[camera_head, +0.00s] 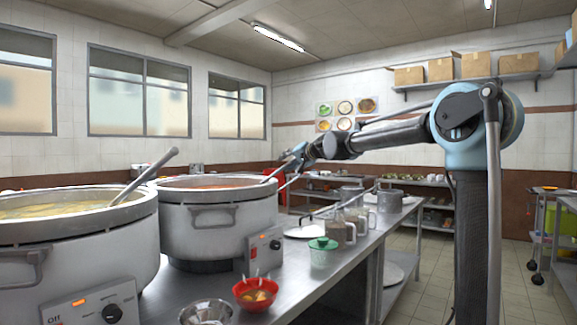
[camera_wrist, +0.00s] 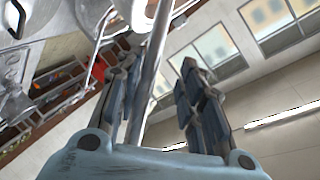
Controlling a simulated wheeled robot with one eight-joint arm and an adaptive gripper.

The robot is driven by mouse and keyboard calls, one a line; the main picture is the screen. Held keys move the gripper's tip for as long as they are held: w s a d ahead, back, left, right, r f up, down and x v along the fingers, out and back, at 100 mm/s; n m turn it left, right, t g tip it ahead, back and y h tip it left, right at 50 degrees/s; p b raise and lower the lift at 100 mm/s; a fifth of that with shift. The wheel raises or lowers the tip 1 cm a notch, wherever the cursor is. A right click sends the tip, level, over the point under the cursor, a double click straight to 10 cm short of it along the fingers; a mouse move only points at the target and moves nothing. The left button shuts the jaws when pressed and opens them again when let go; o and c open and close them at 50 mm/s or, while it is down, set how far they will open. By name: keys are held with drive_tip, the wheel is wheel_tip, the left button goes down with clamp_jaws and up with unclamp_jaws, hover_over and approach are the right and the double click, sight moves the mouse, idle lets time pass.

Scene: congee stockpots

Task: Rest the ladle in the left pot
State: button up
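The left pot (camera_head: 80,250) is a large steel stockpot with yellowish congee. A grey handle (camera_head: 145,178) leans out over its right rim. A second stockpot (camera_head: 215,222) with reddish contents stands to its right. A thin metal ladle handle (camera_head: 273,174) rises from this pot's right side toward my gripper (camera_head: 292,160). In the wrist view my gripper (camera_wrist: 157,75) has its fingers apart. The metal rod (camera_wrist: 153,70) runs between them, nearer the left finger, with a gap to the right finger. The ladle's bowl is hidden.
A steel counter (camera_head: 185,290) carries the pots, a red bowl (camera_head: 255,294), a green-lidded container (camera_head: 322,252), a metal bowl (camera_head: 206,312) and several jars. A shelf with boxes (camera_head: 440,69) hangs on the back wall.

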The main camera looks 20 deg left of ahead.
drive_tip(key=v, duration=1.2)
drive_tip(key=shift+w+f, duration=0.1)
drive_tip(key=s+d+f+g+h, duration=0.2)
drive_tip(key=s+d+f+h, duration=0.2)
drive_tip(key=s+d+f, duration=0.8)
drive_tip(key=s+d+f+g+h, duration=0.2)
drive_tip(key=s+d+f+h, duration=0.2)
drive_tip(key=s+d+f, duration=0.9)
drive_tip(key=s+d+f+g+h, duration=0.2)
drive_tip(key=s+d+f+h, duration=0.2)
drive_tip(key=s+d+f, duration=0.8)
drive_tip(key=d+f, duration=0.5)
drive_tip(key=f, duration=0.5)
drive_tip(key=shift+s+f+g, duration=0.15)
drive_tip(key=shift+s+g, duration=0.25)
drive_tip(key=shift+a, duration=0.1)
